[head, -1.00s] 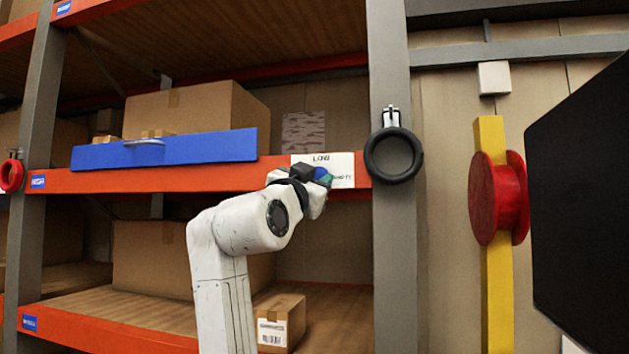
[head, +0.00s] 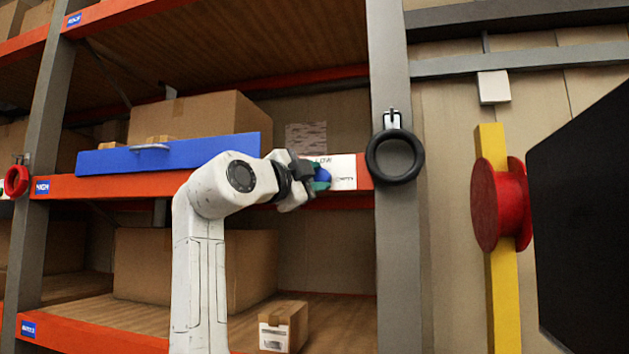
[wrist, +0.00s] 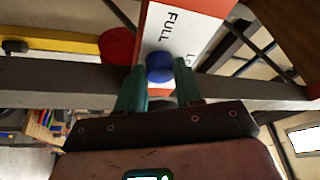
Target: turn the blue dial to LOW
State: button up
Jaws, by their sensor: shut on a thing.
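The blue dial (wrist: 160,66) sits on a white label plate (wrist: 182,32) on the orange shelf beam. In the wrist view FULL is readable beside the dial and part of another word starting with L shows. In the head view the plate (head: 344,172) shows LOW above and what looks like EMPTY to the right. My gripper (wrist: 159,88), with teal fingers, is shut on the dial, one finger on each side. In the head view my gripper (head: 315,178) covers most of the dial (head: 323,174). I cannot make out a pointer on the dial.
A grey post with a black ring (head: 394,156) stands right of the plate. A red reel (head: 498,204) is on a yellow post further right. A dark panel (head: 585,205) fills the right edge.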

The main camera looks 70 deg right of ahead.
jog(key=shift+r+m+y+p, duration=0.1)
jog(key=shift+m+y+p, duration=0.4)
jog(key=shift+m, duration=1.1)
jog(key=o, duration=1)
jog(key=shift+o, duration=0.2)
jog(key=r+b+v, duration=0.1)
jog(key=b+v, duration=0.2)
jog(key=v, duration=0.8)
jog(key=shift+w+f, duration=0.15)
jog(key=shift+f, duration=0.25)
